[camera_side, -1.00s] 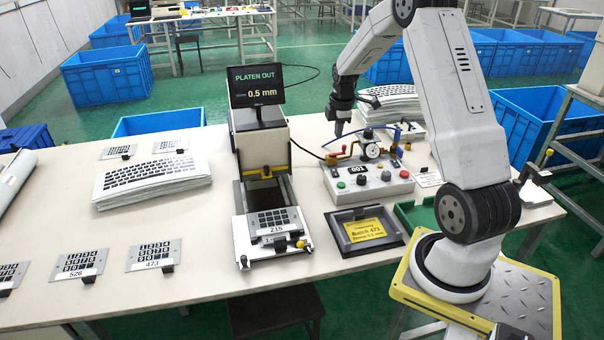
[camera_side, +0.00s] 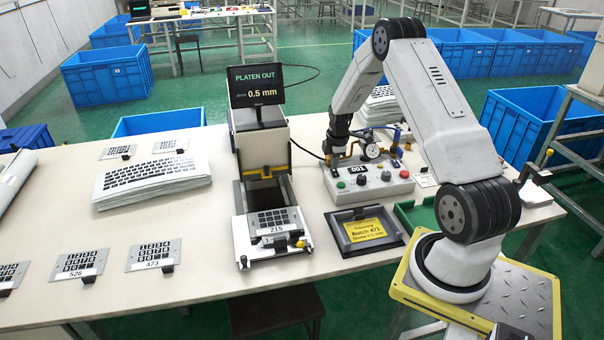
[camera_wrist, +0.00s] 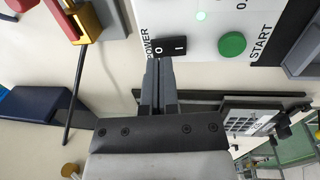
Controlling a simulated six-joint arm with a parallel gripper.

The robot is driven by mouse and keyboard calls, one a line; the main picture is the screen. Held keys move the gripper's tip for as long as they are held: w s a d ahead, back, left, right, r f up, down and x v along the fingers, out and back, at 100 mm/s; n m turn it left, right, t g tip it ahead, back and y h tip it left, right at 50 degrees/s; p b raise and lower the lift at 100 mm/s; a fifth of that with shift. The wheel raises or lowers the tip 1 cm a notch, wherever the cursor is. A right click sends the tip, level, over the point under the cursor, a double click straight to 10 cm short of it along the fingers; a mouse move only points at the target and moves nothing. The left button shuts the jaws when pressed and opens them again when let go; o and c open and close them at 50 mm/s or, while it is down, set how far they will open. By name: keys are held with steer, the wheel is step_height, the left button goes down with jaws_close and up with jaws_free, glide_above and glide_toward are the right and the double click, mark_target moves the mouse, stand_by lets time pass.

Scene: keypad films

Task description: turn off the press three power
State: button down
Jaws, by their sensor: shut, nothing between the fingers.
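The black power rocker switch (camera_wrist: 172,47), marked 0 and I beside the word POWER, is on a white control box (camera_wrist: 205,20) in the wrist view. My gripper (camera_wrist: 158,62) is shut and empty, its tips right at the 0 end of the switch. Whether they touch it I cannot tell. In the side view my gripper (camera_side: 331,157) points down at the left end of the control box (camera_side: 372,189), which shows 001.
A green START button (camera_wrist: 232,44) is close to the switch. Red and yellow fittings (camera_wrist: 92,20) and a dial gauge (camera_side: 372,151) stand near my gripper. A press with a "PLATEN OUT" screen (camera_side: 257,87) stands to the left. A framed yellow card (camera_side: 366,230) lies in front.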

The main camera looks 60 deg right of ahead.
steer(key=shift+f, duration=0.75)
steer(key=shift+d, duration=0.1)
